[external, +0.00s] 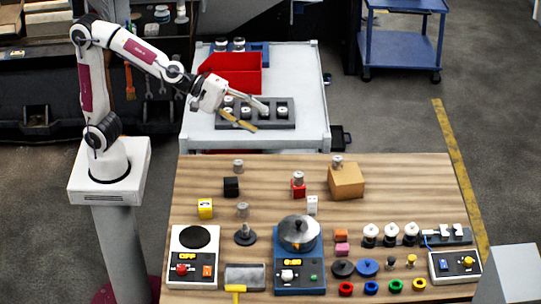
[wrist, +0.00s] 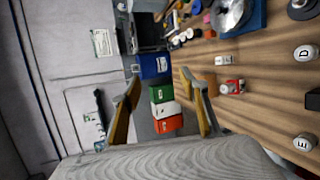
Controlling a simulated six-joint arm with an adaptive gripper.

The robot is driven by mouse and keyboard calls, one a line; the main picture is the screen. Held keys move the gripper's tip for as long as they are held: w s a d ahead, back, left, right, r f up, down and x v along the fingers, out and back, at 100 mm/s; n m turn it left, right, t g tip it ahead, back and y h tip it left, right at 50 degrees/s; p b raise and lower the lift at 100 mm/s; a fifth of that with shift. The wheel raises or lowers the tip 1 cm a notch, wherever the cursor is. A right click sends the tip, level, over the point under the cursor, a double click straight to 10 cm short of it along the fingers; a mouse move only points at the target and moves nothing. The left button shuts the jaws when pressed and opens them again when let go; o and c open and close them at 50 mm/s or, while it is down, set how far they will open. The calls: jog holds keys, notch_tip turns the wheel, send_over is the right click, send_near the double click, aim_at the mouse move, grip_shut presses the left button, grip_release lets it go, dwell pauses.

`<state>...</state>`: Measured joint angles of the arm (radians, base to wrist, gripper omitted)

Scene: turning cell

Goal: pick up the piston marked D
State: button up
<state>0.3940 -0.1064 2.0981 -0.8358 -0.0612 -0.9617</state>
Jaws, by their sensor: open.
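The piston marked D (wrist: 305,52) stands near the right edge of the wrist view, its white top with the letter showing. By its place it matches the small grey piston (external: 242,209) on the table in the external view, just behind a black round stand. A piston marked E (wrist: 303,142) stands lower in the wrist view and matches the piston (external: 238,165) near the table's far edge. My gripper (external: 260,119) is open above the white cart, away from both pistons. Its two fingers (wrist: 160,72) show nothing between them that is held.
A black block (external: 231,187) stands between the D and E pistons. A yellow block (external: 205,208) is left of D. A red block (external: 298,190) and a cardboard box (external: 346,182) each carry a piston. A pot (external: 298,232) sits to the right.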

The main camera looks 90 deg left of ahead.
jog(key=w+d+n+t+y, duration=0.1)
jog(key=w+d+n, duration=0.2)
jog(key=w+n, duration=0.2)
jog(key=n+g+y, duration=0.7)
jog(key=n+y, duration=0.8)
jog(key=n, duration=1.1)
send_near(239, 210)
jog(key=shift+x, duration=1.2)
jog(key=shift+s+a, duration=0.1)
jog(key=shift+a, duration=0.05)
jog(key=shift+x, duration=1.25)
jog(key=shift+w+x, duration=0.2)
jog(key=shift+x, duration=2.4)
